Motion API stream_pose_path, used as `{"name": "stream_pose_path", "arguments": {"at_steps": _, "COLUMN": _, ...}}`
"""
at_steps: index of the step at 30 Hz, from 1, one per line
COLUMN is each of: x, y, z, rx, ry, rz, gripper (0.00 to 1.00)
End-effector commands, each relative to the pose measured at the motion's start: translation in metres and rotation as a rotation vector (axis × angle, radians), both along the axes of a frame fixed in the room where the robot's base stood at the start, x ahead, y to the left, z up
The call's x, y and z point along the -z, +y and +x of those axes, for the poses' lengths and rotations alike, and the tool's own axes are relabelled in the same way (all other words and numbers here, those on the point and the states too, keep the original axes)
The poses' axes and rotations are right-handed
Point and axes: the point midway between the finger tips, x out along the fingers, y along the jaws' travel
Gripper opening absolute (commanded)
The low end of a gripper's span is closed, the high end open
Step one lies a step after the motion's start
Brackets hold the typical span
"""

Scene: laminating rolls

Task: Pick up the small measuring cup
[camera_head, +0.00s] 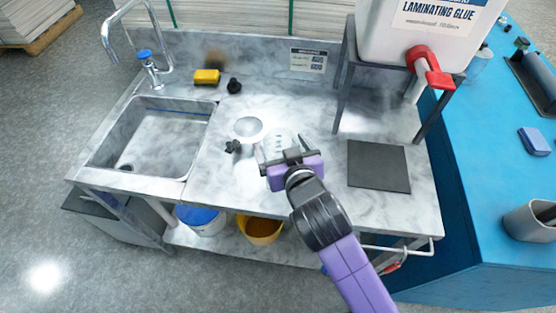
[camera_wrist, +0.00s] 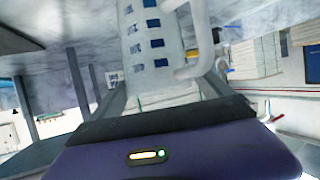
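In the wrist view the cup (camera_wrist: 150,42) shows blue markings and a handle at right. My gripper (camera_head: 281,150) reaches toward the cup from the front, its fingers spread. In the wrist view the dark fingers (camera_wrist: 163,88) lie on either side of the cup's lower part. Contact with the cup is not clear. The cup's near side is partly hidden by my gripper in the head view.
A sink (camera_head: 150,135) with a faucet is at left. A yellow sponge (camera_head: 206,76) and a small black item (camera_head: 234,86) lie at the back. A stand (camera_head: 344,85) holds a large glue container (camera_head: 415,40). A dark mat (camera_head: 378,166) lies at right.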

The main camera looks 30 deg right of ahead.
Motion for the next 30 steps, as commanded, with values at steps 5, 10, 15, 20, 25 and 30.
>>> {"name": "stream_pose_path", "arguments": {"at_steps": 5, "x": 0.000, "y": 0.000, "z": 0.000, "rx": 0.000, "ry": 0.000, "rz": 0.000, "gripper": 0.53}}
{"name": "stream_pose_path", "arguments": {"at_steps": 10, "x": 0.000, "y": 0.000, "z": 0.000, "rx": 0.000, "ry": 0.000, "rz": 0.000, "gripper": 0.19}}
{"name": "stream_pose_path", "arguments": {"at_steps": 15, "x": 0.000, "y": 0.000, "z": 0.000, "rx": 0.000, "ry": 0.000, "rz": 0.000, "gripper": 0.12}}
{"name": "stream_pose_path", "arguments": {"at_steps": 20, "x": -0.005, "y": 0.000, "z": 0.000, "rx": 0.000, "ry": -0.002, "rz": 0.001, "gripper": 0.11}}
{"name": "stream_pose_path", "arguments": {"at_steps": 25, "x": -0.031, "y": 0.000, "z": 0.000, "rx": 0.000, "ry": -0.006, "rz": 0.002, "gripper": 0.11}}
{"name": "stream_pose_path", "arguments": {"at_steps": 30, "x": -0.066, "y": 0.000, "z": 0.001, "rx": 0.000, "ry": -0.008, "rz": 0.002, "gripper": 0.11}}
